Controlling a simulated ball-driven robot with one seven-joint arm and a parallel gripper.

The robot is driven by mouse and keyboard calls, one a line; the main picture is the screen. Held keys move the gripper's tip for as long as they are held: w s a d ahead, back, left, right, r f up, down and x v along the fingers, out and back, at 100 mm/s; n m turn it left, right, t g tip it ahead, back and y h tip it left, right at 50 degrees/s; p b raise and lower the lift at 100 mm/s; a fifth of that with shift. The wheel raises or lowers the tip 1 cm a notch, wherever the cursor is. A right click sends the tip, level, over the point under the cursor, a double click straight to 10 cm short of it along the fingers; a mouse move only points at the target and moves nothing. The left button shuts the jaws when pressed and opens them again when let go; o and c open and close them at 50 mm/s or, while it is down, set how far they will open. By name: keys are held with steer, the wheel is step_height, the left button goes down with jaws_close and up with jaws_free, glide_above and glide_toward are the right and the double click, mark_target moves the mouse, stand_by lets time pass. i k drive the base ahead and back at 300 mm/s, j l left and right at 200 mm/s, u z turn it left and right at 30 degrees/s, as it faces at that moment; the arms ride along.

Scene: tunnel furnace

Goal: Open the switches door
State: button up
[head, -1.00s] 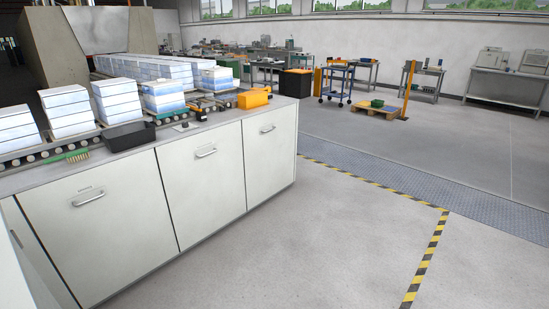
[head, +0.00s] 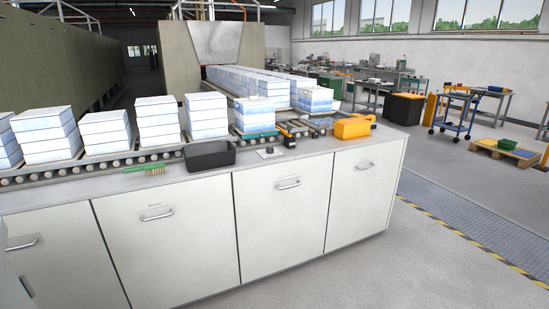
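The leftmost door (head: 60,270) has a bar handle (head: 22,243). The door beside it (head: 165,255) has a handle (head: 157,214) with a small label (head: 154,205) above it, too small to read surely. I cannot tell from lettering which is the switches door. My gripper is not in view.
On the cabinet top lie a green brush (head: 146,170), a black bin (head: 209,155), a small dark knob (head: 270,151) and a yellow-orange tool case (head: 353,127). Stacked white-blue blocks (head: 106,131) stand on the conveyor. The floor right of the cabinet (head: 440,250) is clear.

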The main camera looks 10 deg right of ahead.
mark_target(364, 177)
steer(key=i+l+z, duration=0.3)
steer(key=i, duration=0.55)
steer(key=i+z, duration=0.35)
steer(key=i, duration=0.5)
steer(key=i+l+u, duration=0.1)
steer(key=i+u, duration=0.15)
steer(key=i, duration=0.25)
steer(key=i+l+u, duration=0.25)
steer(key=i, duration=0.25)
steer(key=i+l+u, duration=0.2)
steer(key=i, duration=0.3)
steer(key=i+l+u, duration=0.25)
steer(key=i+l, duration=0.1)
steer(key=i, duration=0.1)
